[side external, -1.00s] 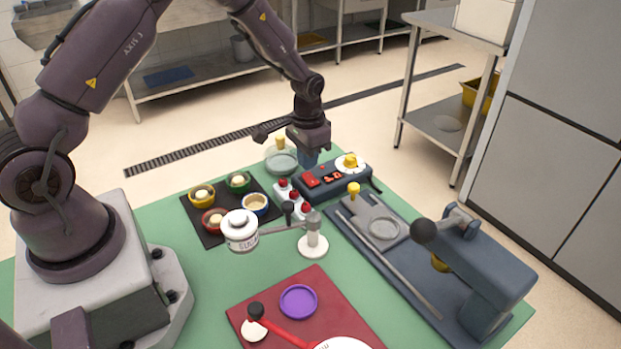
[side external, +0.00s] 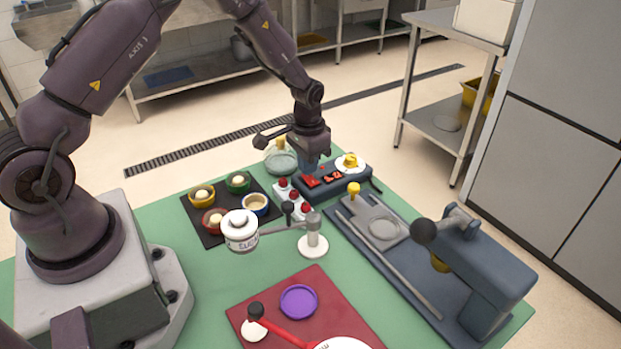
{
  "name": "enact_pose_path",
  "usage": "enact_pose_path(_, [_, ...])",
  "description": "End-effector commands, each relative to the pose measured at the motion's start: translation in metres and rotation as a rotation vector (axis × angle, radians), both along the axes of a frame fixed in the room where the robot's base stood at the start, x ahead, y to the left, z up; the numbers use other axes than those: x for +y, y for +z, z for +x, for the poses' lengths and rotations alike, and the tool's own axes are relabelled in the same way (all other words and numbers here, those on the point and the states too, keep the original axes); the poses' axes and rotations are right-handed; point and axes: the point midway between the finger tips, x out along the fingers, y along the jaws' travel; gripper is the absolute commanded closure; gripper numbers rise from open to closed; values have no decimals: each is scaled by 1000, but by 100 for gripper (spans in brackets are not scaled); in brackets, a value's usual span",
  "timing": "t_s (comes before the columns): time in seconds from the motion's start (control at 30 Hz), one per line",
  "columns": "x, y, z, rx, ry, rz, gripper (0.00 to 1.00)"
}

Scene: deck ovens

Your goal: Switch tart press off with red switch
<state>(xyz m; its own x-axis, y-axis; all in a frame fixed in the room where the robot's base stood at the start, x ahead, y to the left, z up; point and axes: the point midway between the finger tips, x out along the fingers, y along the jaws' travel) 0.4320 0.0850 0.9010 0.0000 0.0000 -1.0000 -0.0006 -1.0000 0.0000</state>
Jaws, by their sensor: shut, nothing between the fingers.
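The dark blue control box (side external: 345,187) at the back of the green table has a red switch (side external: 312,182) at its left end, a red-lit display (side external: 333,177) and a yellow knob (side external: 350,161) on a white dial. My gripper (side external: 309,170) points down right over the red switch, its fingers shut and empty. The fingertips are very close to the switch; I cannot tell whether they touch it. The switch's tilt is too small to read. The tart press (side external: 500,275), dark blue with a black ball lever, stands at the right.
A white block with red knobs (side external: 282,184) stands just left of the control box. A dark tray (side external: 212,238) with several small bowls lies left of it. A white lidded jar (side external: 241,232) is in front. A glass dish (side external: 281,162) stands behind.

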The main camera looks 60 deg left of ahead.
Motion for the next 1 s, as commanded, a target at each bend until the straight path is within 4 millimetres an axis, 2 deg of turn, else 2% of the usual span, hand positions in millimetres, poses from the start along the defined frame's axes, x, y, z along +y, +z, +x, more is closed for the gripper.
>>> enact_pose_path(0.8, [0,-13,0,1,0,0,100])
enact_pose_path(1.0, [0,-6,1,-2,0,0,100])
